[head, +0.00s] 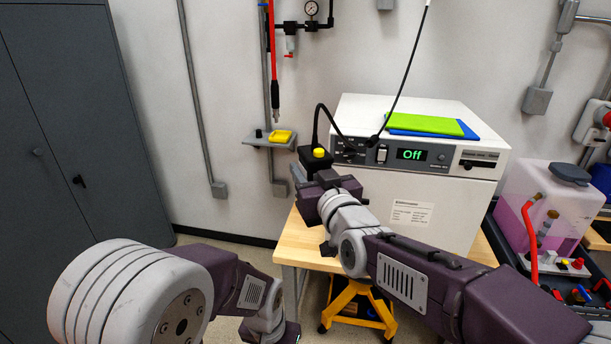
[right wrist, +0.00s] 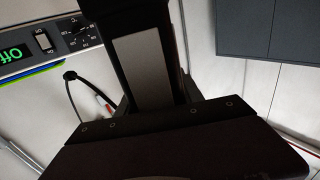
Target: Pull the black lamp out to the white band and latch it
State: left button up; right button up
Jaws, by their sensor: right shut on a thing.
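The black lamp (head: 313,160), a boxy body with a yellow button on top, is at the tip of my right arm, in front of the appliance's left side. A black cable arches from it to a dark stop near the appliance panel, then rises out of frame. My right gripper (head: 326,188) is shut on the lamp; its fingers are mostly hidden. In the right wrist view a black body with a grey strip (right wrist: 140,72) fills the middle. A short white and red section (right wrist: 104,103) shows by the cable. My left gripper (head: 290,334) is low at the bottom edge, its jaws unclear.
A white appliance (head: 412,212) reading "Off" stands on a wooden bench (head: 300,248), with green and blue folders (head: 425,125) on top. A red hose (head: 273,60) hangs by a small wall shelf (head: 262,142). A dark cabinet (head: 70,130) stands left. A pink-liquid tank (head: 545,215) is right.

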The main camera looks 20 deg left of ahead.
jog(key=shift+w, duration=0.15)
jog(key=w+d+p, duration=0.2)
jog(key=w+d, duration=0.1)
jog(key=w, duration=0.5)
jog(key=shift+w, duration=0.4)
dwell(0.7)
jog(key=shift+r, duration=0.1)
